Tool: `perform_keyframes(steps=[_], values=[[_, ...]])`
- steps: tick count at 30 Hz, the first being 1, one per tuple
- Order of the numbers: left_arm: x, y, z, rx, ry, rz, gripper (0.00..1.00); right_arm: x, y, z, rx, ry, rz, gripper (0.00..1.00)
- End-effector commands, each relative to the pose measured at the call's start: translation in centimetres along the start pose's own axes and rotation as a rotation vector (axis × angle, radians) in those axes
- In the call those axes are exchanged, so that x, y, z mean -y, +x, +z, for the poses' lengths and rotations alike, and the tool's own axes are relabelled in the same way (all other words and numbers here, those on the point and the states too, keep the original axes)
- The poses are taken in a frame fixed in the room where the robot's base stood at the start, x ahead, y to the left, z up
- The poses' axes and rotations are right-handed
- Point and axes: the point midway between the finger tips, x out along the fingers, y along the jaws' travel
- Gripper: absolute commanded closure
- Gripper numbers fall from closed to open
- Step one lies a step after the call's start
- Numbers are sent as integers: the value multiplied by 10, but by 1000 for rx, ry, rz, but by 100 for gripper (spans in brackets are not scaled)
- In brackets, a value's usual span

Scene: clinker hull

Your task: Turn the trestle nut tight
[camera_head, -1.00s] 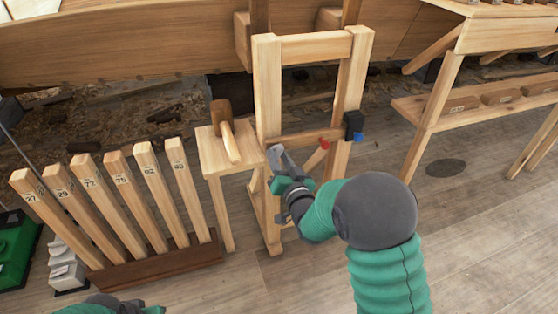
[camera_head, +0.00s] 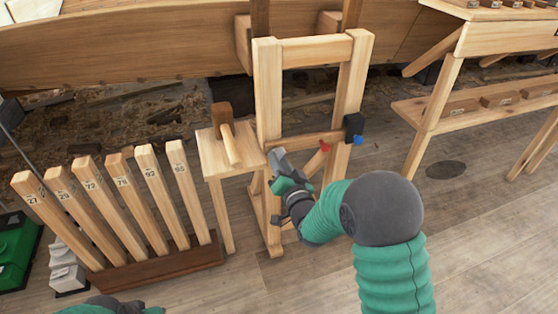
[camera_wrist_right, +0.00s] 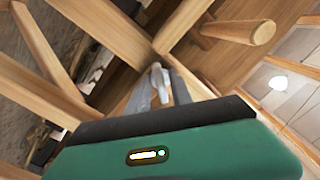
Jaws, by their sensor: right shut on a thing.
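The wooden trestle frame (camera_head: 267,90) stands upright in the middle of the head view. My right gripper (camera_head: 276,156) is at its left post, near the middle crossbar (camera_head: 300,140). In the right wrist view its grey fingers (camera_wrist_right: 162,82) are shut on a small pale metal piece (camera_wrist_right: 156,76), which looks like the trestle nut; the fingers hide most of it. A black block (camera_head: 354,126) sits on the right post, with a red knob (camera_head: 324,147) and a blue knob (camera_head: 359,140) nearby. My left gripper (camera_head: 118,307) shows only partly at the bottom edge.
A small wooden stand (camera_head: 213,157) with a mallet (camera_head: 226,138) is close left of my right gripper. Several numbered planks (camera_head: 130,200) lean in a dark rack (camera_head: 160,268). A bench (camera_head: 425,115) stands right. The floor at lower right is clear.

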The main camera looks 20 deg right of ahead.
Motion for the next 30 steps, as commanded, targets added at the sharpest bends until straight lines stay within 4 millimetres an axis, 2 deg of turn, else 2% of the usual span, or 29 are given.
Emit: perform_keyframes(steps=[18,30], values=[[0,-20,-5,0,0,0,64,-1,0,-1,1,504,8,100],[0,-25,-6,0,0,0,64,-1,-1,0,0,644,7,100]])
